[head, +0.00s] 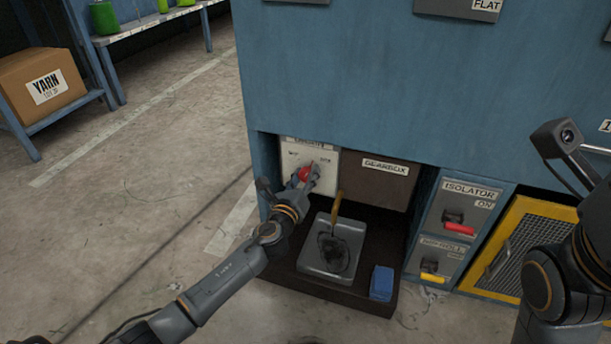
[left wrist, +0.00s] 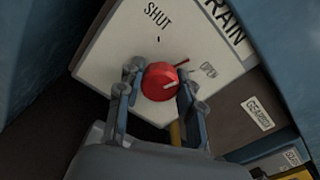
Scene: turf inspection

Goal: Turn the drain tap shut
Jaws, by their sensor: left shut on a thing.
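The drain tap (left wrist: 160,84) is a round red knob on a white panel (head: 297,155). My left gripper (head: 303,176) is shut on the knob, one finger on each side, as the left wrist view (left wrist: 158,92) shows. In the head view the fingers hide part of the knob. My right arm is at the right edge; its fingers cannot be made out.
Below the panel a dark tray (head: 378,301) holds a grey pan (head: 324,264) with a dark patch and a yellow-handled tool, and a blue block (head: 382,282). Right are the gearbox cover (head: 372,184), an isolator switch (head: 459,222) and a yellow mesh guard (head: 527,250).

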